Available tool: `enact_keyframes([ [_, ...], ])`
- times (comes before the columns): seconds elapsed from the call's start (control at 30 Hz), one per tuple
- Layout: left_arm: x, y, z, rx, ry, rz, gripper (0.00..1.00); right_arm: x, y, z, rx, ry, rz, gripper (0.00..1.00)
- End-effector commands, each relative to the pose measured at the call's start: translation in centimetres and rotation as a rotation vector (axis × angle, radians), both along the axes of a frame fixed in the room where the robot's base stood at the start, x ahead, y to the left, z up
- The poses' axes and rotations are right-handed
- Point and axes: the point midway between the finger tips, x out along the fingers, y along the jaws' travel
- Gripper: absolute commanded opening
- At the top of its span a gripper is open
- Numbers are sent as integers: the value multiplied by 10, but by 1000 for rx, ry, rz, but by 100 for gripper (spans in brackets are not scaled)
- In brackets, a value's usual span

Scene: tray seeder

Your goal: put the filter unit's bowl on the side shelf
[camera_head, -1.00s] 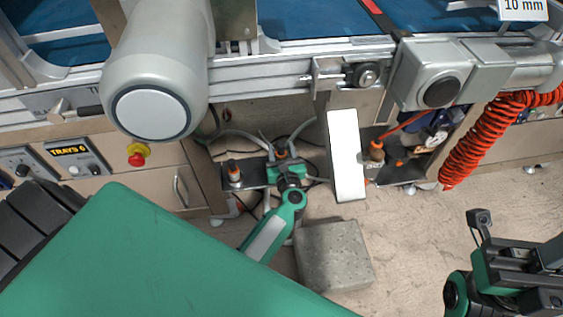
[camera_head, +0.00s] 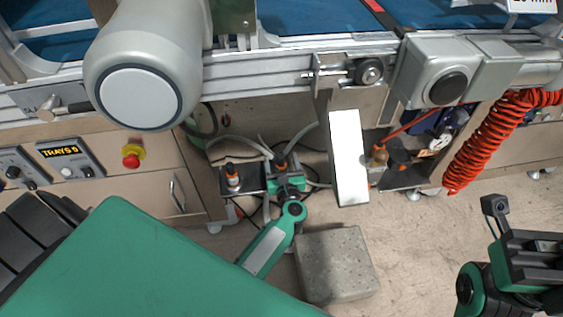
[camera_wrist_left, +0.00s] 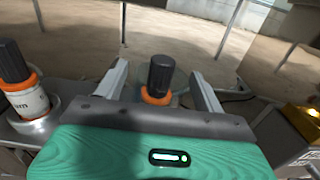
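My left gripper (camera_head: 284,168) reaches under the machine in the head view. In the left wrist view its two fingers (camera_wrist_left: 159,70) are apart. A black cylinder with an orange ring (camera_wrist_left: 160,76) shows between them, with a gap on each side. I cannot tell whether this is the filter unit's bowl; its lower part is hidden. A second black-topped part with an orange ring and white body (camera_wrist_left: 26,98) stands on a grey metal plate to the left. It shows on a dark shelf (camera_head: 252,184) in the head view. My right gripper (camera_head: 520,265) is partly cut off at lower right.
A white upright panel (camera_head: 349,160) stands right of my left gripper. Beyond it is another dark shelf (camera_head: 402,179) beside orange-topped parts. A grey stone block (camera_head: 338,263) lies on the floor. An orange coiled hose (camera_head: 488,138) hangs at right. Thin hoses run around the gripper.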

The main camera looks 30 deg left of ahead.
Motion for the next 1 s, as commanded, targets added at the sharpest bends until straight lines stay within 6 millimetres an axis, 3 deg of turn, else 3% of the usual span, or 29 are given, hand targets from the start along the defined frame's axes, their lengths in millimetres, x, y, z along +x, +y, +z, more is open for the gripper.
enact_keyframes([
  [0.4, 0, 0, 7, 1, -1, 0, 70, -1, -2, 5, 1, 3, -4, 0],
  [0.8, -70, -53, 5, -1, 3, 0, 70, 1, -8, -3, -3, 50, -28, 0],
  [1.0, -91, -68, 4, 0, 1, 0, 70, 6, -6, -8, -8, 77, -26, 0],
])
